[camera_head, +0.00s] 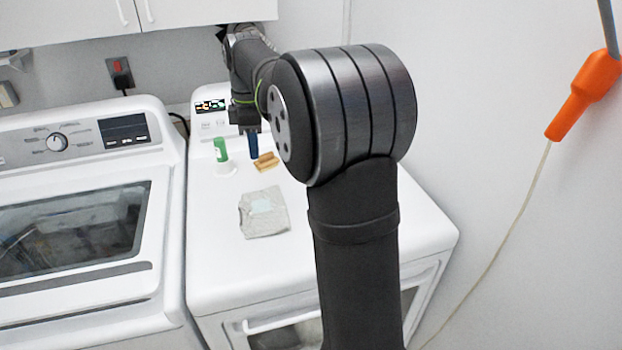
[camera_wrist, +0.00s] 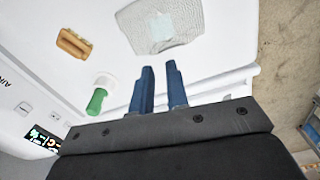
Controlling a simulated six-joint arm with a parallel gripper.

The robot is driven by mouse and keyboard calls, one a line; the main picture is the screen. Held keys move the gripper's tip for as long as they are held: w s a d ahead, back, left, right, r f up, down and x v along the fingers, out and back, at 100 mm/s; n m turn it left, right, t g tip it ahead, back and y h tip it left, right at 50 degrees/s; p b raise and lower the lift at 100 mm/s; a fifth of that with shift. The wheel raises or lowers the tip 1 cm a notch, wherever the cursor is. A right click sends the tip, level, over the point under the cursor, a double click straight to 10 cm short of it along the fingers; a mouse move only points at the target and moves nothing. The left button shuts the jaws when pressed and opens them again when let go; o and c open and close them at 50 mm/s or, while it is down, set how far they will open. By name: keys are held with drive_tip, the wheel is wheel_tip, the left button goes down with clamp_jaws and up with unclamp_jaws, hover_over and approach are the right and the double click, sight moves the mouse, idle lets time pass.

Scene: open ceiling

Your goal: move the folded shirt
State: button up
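The folded shirt (camera_head: 252,223) is light grey with a pale green patch on top. It lies flat on the white top of the right-hand machine, toward the front. In the wrist view the shirt (camera_wrist: 185,20) is at the top, beyond the fingertips and apart from them. My gripper (camera_head: 252,146) is behind the shirt in the head view, near the control panel. In the wrist view my gripper (camera_wrist: 160,68) shows two blue fingers with a narrow empty gap between them, so it is open.
A green and white bottle (camera_head: 221,151) stands left of my gripper, and it also shows in the wrist view (camera_wrist: 97,99). A wooden brush-like block (camera_head: 266,162) lies nearby, also in the wrist view (camera_wrist: 73,43). A second machine (camera_head: 75,195) stands left.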

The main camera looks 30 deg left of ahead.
sight(243, 212)
drive_tip(key=w+d+f+m, duration=0.1)
drive_tip(key=m, duration=0.3)
drive_tip(key=w+d+f+m, duration=0.1)
drive_tip(key=w+m, duration=0.1)
drive_tip(key=m, duration=0.3)
drive_tip(key=w+d+f+m, duration=0.1)
drive_tip(key=d+m, duration=0.1)
drive_tip(key=m, duration=0.2)
drive_tip(key=shift+w+d+m+g+y, duration=0.1)
drive_tip(key=shift+w+m+g+y, duration=0.1)
drive_tip(key=shift+m+g+y, duration=0.15)
clamp_jaws()
drive_tip(key=w+d+f+m+g+y, duration=0.1)
drive_tip(key=w+d+f+m, duration=0.15)
drive_tip(key=m, duration=0.75)
drive_tip(key=w+d+f+m, duration=0.1)
drive_tip(key=w+d+m, duration=0.25)
drive_tip(key=m, duration=0.65)
drive_tip(key=x, duration=0.6)
drive_tip(key=s+x, duration=0.1)
drive_tip(key=x, duration=0.3)
drive_tip(key=shift+s+d, duration=0.1)
drive_tip(key=shift+d, duration=0.1)
drive_tip(key=shift+s+a, duration=0.85)
drive_tip(key=shift+s, duration=0.05)
drive_tip(key=shift+s+a, duration=0.5)
drive_tip(key=shift+a, duration=0.05)
drive_tip(key=s+a, duration=0.8)
drive_tip(key=s, duration=0.1)
drive_tip(key=shift+a, duration=0.25)
